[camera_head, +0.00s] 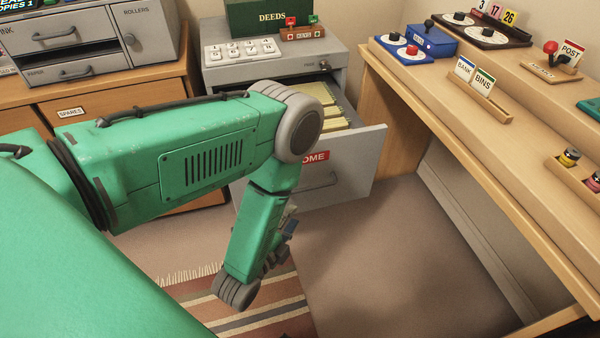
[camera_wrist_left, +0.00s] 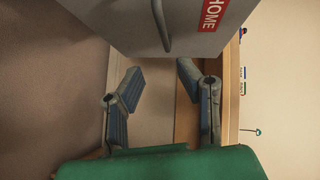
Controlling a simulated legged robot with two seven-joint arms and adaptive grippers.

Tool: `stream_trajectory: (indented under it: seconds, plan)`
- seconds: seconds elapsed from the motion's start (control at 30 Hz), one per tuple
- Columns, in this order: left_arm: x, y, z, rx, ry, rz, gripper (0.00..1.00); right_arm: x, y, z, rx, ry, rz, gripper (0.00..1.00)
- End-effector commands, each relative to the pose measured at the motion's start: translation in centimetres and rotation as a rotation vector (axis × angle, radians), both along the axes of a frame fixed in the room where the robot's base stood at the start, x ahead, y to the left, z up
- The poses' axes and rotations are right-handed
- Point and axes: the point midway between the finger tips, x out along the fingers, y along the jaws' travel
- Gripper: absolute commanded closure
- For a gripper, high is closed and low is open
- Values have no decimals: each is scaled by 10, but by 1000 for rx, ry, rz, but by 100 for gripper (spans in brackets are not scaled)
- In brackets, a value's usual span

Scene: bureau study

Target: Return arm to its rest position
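My left arm (camera_head: 210,150) is green with grey joint covers. It reaches in from the left and bends down at the elbow in front of the open drawer. My left gripper (camera_head: 286,232) is mostly hidden behind the forearm, low over the floor. In the left wrist view, my left gripper (camera_wrist_left: 159,72) has its two blue-grey fingers spread apart, with nothing between them. The grey drawer front (camera_wrist_left: 145,18) with a red HOME label lies just beyond the fingertips. My right gripper is not in view.
The HOME drawer (camera_head: 352,172) stands pulled out from the grey cabinet, with folders (camera_head: 322,100) inside. A wooden desk (camera_head: 480,150) with sign holders and control boxes runs along the right. A wooden cabinet (camera_head: 110,95) stands behind the arm. Carpet (camera_head: 400,260) is clear between drawer and desk.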

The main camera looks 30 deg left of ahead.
Motion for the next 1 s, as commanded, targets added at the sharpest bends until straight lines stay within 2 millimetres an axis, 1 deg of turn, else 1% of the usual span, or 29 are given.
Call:
stream_trajectory:
  seconds: [0.27, 0.37, 0.47, 0.57, 0.6, 0.67, 0.7, 0.8, 0.9, 1.0]
  plan:
    - [0, 0, 0, -17, 14, 2, 69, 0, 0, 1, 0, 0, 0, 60]
    - [-1, 1, -1, -111, 97, 18, 69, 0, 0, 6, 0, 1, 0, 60]
    - [-12, 3, -6, -302, 272, 79, 69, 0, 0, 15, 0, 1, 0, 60]
    - [-40, 3, -9, -536, 503, 213, 69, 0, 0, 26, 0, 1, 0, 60]
    - [-55, 3, -8, -625, 594, 286, 69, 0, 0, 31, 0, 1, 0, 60]
    - [-80, 4, -4, -741, 719, 411, 69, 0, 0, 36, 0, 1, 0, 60]
    - [-98, 4, 0, -806, 795, 499, 69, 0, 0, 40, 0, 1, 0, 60]
    - [-141, 4, 14, -922, 941, 716, 69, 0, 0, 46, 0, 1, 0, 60]
    - [-174, 5, 27, -981, 1030, 892, 69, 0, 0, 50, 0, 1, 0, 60]
    - [-193, 5, 35, -1006, 1073, 995, 69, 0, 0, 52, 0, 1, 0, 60]
